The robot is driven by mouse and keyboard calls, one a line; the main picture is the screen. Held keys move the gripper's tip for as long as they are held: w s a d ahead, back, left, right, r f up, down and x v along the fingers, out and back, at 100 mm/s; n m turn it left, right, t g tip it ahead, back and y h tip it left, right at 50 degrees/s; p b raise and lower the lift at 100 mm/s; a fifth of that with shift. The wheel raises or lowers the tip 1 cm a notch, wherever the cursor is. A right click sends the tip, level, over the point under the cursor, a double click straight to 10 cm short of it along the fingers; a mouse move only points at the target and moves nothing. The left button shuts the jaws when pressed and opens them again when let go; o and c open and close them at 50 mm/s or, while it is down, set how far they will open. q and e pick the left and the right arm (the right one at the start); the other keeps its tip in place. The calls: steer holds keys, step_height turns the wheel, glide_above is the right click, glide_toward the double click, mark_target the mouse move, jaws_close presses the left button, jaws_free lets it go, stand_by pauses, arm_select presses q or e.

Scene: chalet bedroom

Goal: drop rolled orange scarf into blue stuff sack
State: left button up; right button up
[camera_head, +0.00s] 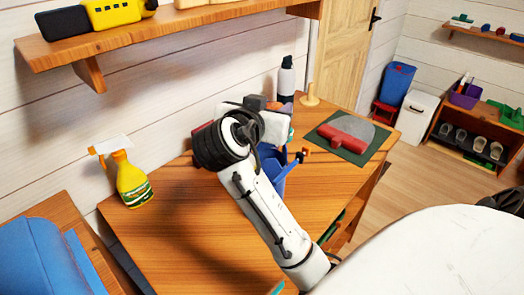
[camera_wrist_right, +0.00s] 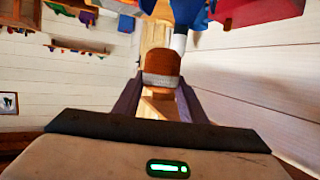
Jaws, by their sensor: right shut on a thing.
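My right gripper (camera_wrist_right: 160,95) is shut on the rolled orange scarf (camera_wrist_right: 162,66), a brownish-orange roll with a greyish band between the fingers. In the head view my right gripper (camera_head: 268,108) is over the back of the desk, mostly hidden by its own wrist; a small orange patch shows at its far side. A blue fabric thing, likely the blue stuff sack (camera_head: 274,178), stands on the desk just below and behind my right arm, with an orange-tipped piece at its right. Its opening is hidden. My left gripper is not in view.
The wooden desk (camera_head: 170,235) has a yellow spray bottle (camera_head: 132,182) at left. A wall shelf (camera_head: 160,40) overhangs at upper left.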

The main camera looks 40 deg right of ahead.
step_height(320, 180, down, 4)
steer(key=b, duration=0.3)
steer(key=shift+s+f, duration=0.15)
steer(key=shift+f, duration=0.05)
steer(key=shift+f+b, duration=0.35)
steer(key=shift+b, duration=0.2)
steer(key=shift+f, duration=0.25)
steer(key=o, duration=1.1)
steer(key=shift+a, duration=0.1)
